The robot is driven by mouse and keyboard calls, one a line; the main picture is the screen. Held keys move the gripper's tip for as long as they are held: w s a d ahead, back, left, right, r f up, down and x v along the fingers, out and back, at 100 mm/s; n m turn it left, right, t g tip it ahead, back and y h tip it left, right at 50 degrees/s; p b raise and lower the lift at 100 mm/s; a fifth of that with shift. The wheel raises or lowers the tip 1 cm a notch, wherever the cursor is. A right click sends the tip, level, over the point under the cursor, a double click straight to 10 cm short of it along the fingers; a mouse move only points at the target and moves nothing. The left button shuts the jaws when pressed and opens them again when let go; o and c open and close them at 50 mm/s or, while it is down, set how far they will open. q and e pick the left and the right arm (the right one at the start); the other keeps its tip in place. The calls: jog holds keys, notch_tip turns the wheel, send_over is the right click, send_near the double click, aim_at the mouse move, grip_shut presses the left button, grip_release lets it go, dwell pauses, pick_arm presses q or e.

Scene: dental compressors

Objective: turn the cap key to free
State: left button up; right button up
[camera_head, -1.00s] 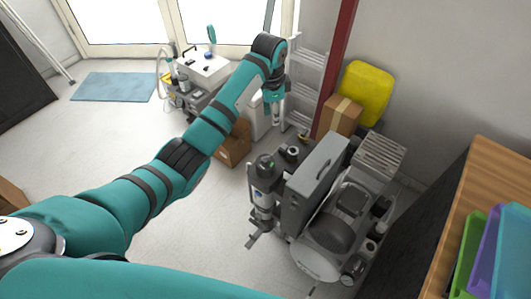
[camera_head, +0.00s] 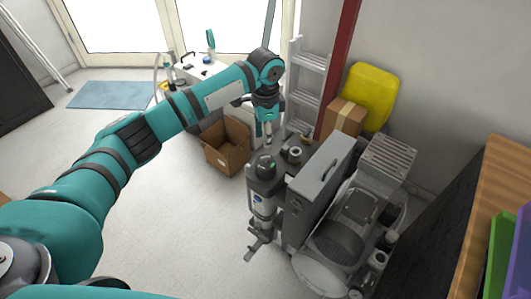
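The grey compressor unit (camera_head: 335,237) stands on the floor right of centre, with a grey box housing (camera_head: 318,180) on its left side. A grey upright cylinder with a black cap (camera_head: 262,166) stands at its left front. I cannot make out a cap key for certain; the parts on the cap are too small. My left gripper (camera_head: 268,138) points down just behind and above the black cap, apart from it in the picture. Its fingertips are small, and their opening cannot be judged. My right gripper is not in view.
An open cardboard box (camera_head: 227,158) sits on the floor left of the gripper. A ladder (camera_head: 308,85), a red post (camera_head: 338,60), a closed carton (camera_head: 343,117) and a yellow container (camera_head: 370,95) stand behind. A wooden-topped cabinet (camera_head: 500,190) is at right.

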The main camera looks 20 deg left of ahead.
aim_at(266, 158)
pick_arm(q)
notch_tip(266, 158, down, 8)
jog(key=shift+f, duration=0.2)
grip_shut()
dwell(0.4)
